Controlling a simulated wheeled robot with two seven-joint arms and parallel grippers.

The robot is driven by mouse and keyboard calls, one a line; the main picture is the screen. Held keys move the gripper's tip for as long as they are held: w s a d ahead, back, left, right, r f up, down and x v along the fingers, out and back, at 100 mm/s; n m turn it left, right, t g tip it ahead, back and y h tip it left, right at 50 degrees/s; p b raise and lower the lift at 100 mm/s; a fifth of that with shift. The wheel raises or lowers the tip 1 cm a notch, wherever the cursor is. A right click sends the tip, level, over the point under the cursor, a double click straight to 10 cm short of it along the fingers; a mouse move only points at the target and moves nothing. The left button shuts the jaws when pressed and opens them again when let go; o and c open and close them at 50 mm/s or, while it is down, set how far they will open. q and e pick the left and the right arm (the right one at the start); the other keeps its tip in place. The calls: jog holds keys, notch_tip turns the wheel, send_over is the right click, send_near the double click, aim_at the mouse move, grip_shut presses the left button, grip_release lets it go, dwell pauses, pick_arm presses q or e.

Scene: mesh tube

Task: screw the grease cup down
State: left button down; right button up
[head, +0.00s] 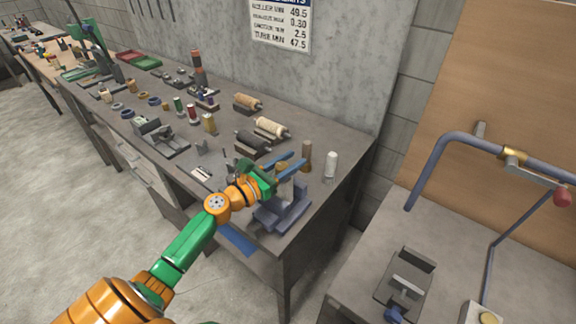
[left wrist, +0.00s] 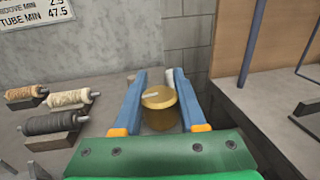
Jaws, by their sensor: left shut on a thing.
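The grease cup (left wrist: 160,98) is a round brass cap with a pale mark on its top, seen between my fingers in the left wrist view. My left gripper (left wrist: 160,88) has a blue finger on each side of it and is shut on it. In the head view my left gripper (head: 295,164) is over the near right end of the bench, above a blue-grey fixture (head: 281,212) with a pale upright part. The cup's lower part and its thread are hidden. My right gripper is in neither view.
A brown cylinder (head: 306,157) and a white-topped cylinder (head: 331,165) stand close beyond the gripper. Wrapped rollers (head: 270,128) lie on stands to the left along the bench (head: 318,190). A second table with a blue tube frame (head: 440,150) stands at right.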

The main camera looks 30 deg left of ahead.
pick_arm(q)
jog(key=shift+s+d+m+g+h+b, duration=0.25)
jog(key=shift+d+m+g+h+b, duration=0.1)
jog(key=shift+m+g+h+b, duration=1.8)
jog(key=shift+s+d+m+g+h+b, duration=0.3)
jog(key=shift+m+g+h+b, duration=0.7)
jog(key=shift+h+b, duration=1.35)
jog(key=shift+s+d+m+g+h+b, duration=0.3)
jog(key=shift+m+g+h+b, duration=1.3)
jog(key=shift+b, duration=1.4)
jog(key=shift+c, duration=2.4)
grip_release()
jog(key=shift+d, duration=0.1)
jog(key=shift+w, duration=0.1)
